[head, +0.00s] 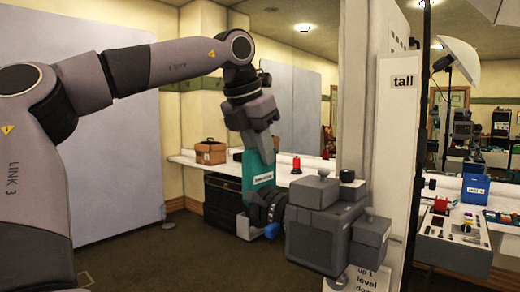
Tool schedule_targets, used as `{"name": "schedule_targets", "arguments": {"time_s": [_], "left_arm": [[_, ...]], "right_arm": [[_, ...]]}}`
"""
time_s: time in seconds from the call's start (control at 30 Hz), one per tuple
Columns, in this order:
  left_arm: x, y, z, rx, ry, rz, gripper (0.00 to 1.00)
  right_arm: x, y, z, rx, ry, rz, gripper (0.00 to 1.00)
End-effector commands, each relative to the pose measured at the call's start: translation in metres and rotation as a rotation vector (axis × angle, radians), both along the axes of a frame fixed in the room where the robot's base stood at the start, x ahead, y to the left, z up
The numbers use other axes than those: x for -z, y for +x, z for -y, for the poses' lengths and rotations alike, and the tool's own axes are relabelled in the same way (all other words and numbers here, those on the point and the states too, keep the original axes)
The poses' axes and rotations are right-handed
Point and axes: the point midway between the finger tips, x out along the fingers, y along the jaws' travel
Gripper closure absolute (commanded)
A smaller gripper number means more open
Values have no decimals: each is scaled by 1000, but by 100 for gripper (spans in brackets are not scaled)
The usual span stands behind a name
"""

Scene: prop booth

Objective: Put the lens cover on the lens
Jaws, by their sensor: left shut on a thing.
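A large grey boxy camera prop (318,222) stands at the centre right. Its dark round lens (264,208) points left, with a blue part (272,231) low beside it. My left gripper (264,155) points downward, above and slightly left of the lens and apart from it. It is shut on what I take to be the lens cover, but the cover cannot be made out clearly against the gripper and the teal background. My right gripper does not show.
A teal labelled box (259,178) shows behind the lens, near a black case (222,200). A white counter (325,172) holds a brown box (211,151) and a red item (296,165). A white post marked "tall" (398,130) rises right of the prop.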

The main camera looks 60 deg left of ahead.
Motion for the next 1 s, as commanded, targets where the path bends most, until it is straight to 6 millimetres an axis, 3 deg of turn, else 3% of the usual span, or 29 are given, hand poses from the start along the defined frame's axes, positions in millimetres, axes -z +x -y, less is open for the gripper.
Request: {"name": "schedule_targets", "arguments": {"time_s": [1.0], "left_arm": [[12,0,0,0,0,0,100]], "right_arm": [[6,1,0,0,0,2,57]]}}
